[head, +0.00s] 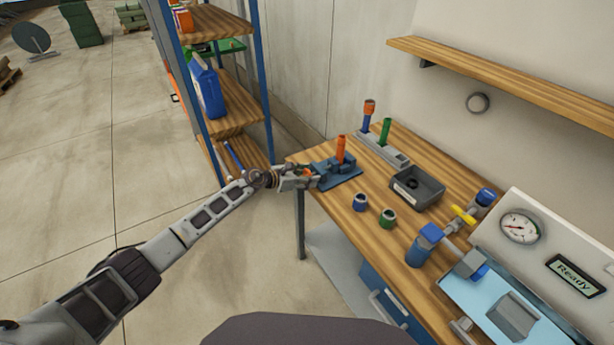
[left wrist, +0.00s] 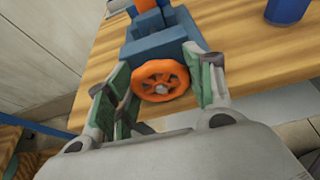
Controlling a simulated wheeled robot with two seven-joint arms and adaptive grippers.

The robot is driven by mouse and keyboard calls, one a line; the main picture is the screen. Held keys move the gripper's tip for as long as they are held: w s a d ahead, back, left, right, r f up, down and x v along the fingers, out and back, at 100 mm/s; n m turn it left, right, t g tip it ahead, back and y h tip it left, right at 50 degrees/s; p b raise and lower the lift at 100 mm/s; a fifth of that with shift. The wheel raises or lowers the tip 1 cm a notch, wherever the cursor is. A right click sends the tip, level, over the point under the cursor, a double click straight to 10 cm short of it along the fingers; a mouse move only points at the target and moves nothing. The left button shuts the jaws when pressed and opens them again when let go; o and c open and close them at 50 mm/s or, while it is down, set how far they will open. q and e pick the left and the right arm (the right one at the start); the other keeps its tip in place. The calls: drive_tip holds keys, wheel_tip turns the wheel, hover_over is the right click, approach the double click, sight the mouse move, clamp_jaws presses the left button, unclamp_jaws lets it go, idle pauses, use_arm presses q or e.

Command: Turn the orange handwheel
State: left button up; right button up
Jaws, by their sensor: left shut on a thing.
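The orange handwheel (left wrist: 160,80) sits on the front of a blue vise-like block (left wrist: 158,42) at the bench edge. My left gripper (left wrist: 165,88) has one finger on each side of the wheel, shut on its rim. In the head view my left gripper (head: 312,177) reaches the blue block (head: 338,172) at the left corner of the bench and hides most of the wheel. An orange upright part (head: 341,148) stands in the block. My right gripper is not in either view.
A shelf rack (head: 232,121) stands behind my left arm. Open floor lies at left.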

use_arm(q)
drive_tip(key=shift+a+f+n+g+b, duration=0.1)
drive_tip(key=shift+n+g+b, duration=0.2)
drive_tip(key=shift+n+b, duration=0.3)
drive_tip(key=shift+n+g+h+b, duration=0.3)
drive_tip(key=shift+n+h+b, duration=0.1)
drive_tip(key=shift+b, duration=0.1)
drive_tip(key=o, duration=1)
drive_tip(key=shift+o, duration=0.2)
drive_tip(key=v, duration=1.2)
